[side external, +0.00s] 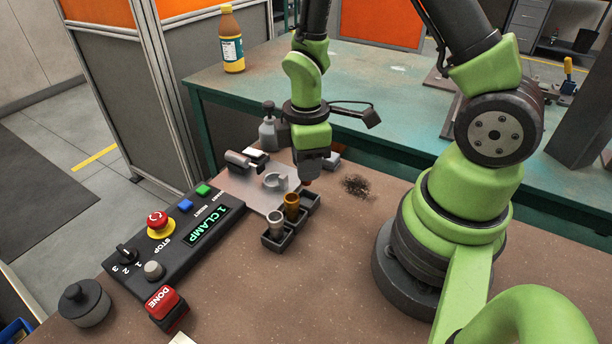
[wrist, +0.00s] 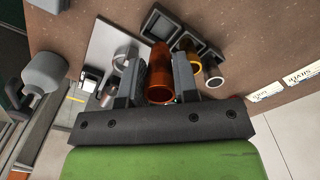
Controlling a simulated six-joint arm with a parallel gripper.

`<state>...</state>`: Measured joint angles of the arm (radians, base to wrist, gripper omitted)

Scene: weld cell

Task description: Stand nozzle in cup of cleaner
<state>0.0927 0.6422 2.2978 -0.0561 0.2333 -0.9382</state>
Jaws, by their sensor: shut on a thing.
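My gripper (wrist: 158,84) is shut on a copper-orange nozzle (wrist: 160,72), one jaw on each side, its open round end toward the wrist camera. In the side view my gripper (side external: 309,180) points down above the far end of a dark rack (side external: 267,239), and only the nozzle's reddish tip (side external: 307,183) shows. A brass nozzle (side external: 291,203) and a silver nozzle (side external: 277,222) stand in the rack; its far compartment looks empty. A round dark grey pot (side external: 85,304) stands at the front left. I cannot tell whether it is the cup of cleaner.
A metal plate (side external: 249,191) with grey fittings lies left of the rack. A control box (side external: 183,240) and red DONE button (side external: 166,305) occupy the left side. A grey bottle (side external: 269,132) stands behind. The brown bench is clear at front centre.

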